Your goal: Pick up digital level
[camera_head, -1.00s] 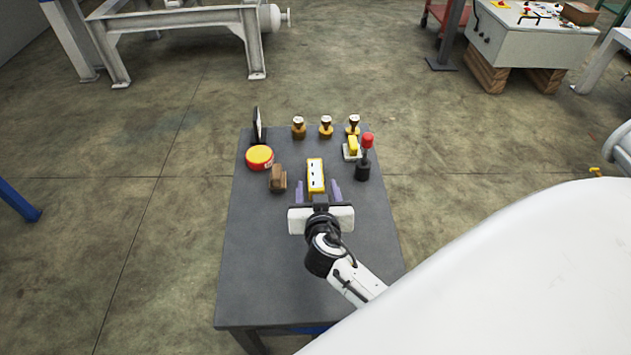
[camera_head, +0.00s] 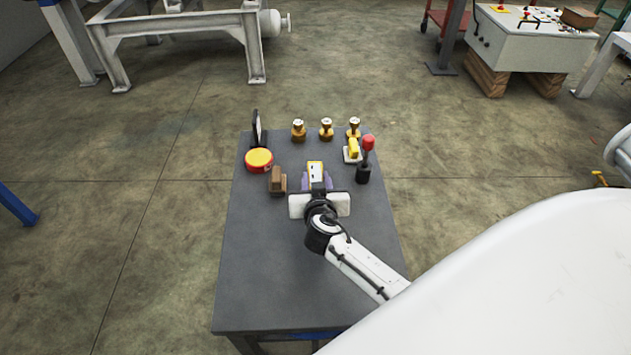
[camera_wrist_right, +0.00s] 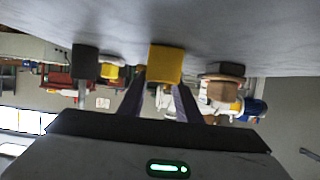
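The digital level (camera_head: 315,170) is a yellow bar with a pale, dark-marked top, lying on the grey table. In the right wrist view the level (camera_wrist_right: 165,64) shows as a yellow block between the fingers. My right gripper (camera_head: 317,182) has its purple fingers close along both sides of the level's near part, with no clear gap, and looks shut on it. The level seems to rest at table height. The gripper hides its near end. My left gripper is not in view.
On the grey table (camera_head: 265,270), a brown block (camera_head: 277,181) and a red-yellow round tin (camera_head: 259,160) stand left of the level. A red-knobbed black post (camera_head: 363,172) and a yellow-white item (camera_head: 352,151) stand right. Several brass-coloured pieces (camera_head: 326,130) line the back. The front is clear.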

